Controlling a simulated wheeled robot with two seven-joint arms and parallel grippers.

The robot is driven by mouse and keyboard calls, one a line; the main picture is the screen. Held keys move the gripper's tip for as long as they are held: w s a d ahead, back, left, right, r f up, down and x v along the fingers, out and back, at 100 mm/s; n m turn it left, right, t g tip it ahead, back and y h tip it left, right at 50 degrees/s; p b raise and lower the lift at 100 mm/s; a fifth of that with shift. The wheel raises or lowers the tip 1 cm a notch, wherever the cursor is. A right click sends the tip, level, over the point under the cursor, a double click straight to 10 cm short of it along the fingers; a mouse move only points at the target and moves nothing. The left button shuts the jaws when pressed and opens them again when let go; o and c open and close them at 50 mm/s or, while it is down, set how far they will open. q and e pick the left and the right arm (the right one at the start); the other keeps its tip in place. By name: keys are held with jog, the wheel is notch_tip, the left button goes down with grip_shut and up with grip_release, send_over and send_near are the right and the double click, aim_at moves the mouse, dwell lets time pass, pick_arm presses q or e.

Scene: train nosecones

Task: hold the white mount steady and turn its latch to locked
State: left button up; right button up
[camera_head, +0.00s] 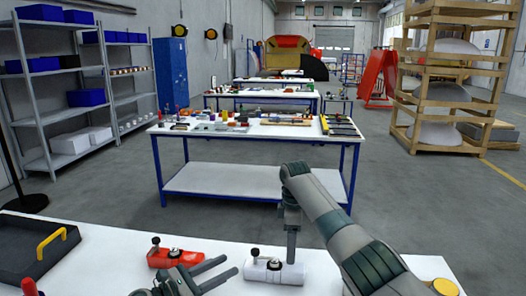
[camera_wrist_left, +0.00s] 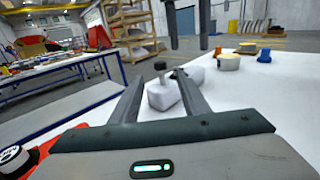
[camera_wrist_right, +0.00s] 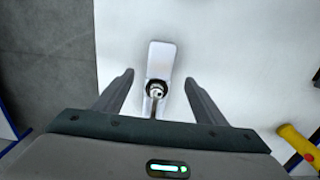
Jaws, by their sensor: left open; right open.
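The white mount (camera_head: 262,271) lies on the near white table in the head view, with a black-topped post at its left end and a dark latch fitting (camera_head: 275,264) on top. My left gripper (camera_head: 230,266) is open, to the left of the mount, its fingers pointing at it. In the left wrist view the mount (camera_wrist_left: 163,95) shows between and just beyond the fingers. My right gripper (camera_head: 291,256) points down over the mount's right part. In the right wrist view it is open, and the mount (camera_wrist_right: 161,58) and latch (camera_wrist_right: 156,88) show between its fingers. The latch's setting is unclear.
A red mount (camera_head: 176,255) lies left of the white one, close behind my left gripper. A black tray (camera_head: 30,250) with a yellow handle stands at the far left. A yellow-topped round piece (camera_wrist_left: 248,48), a cream roll (camera_wrist_left: 229,62) and a blue piece (camera_wrist_left: 264,56) stand beyond the mount.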

jog(key=shift+r, duration=1.2)
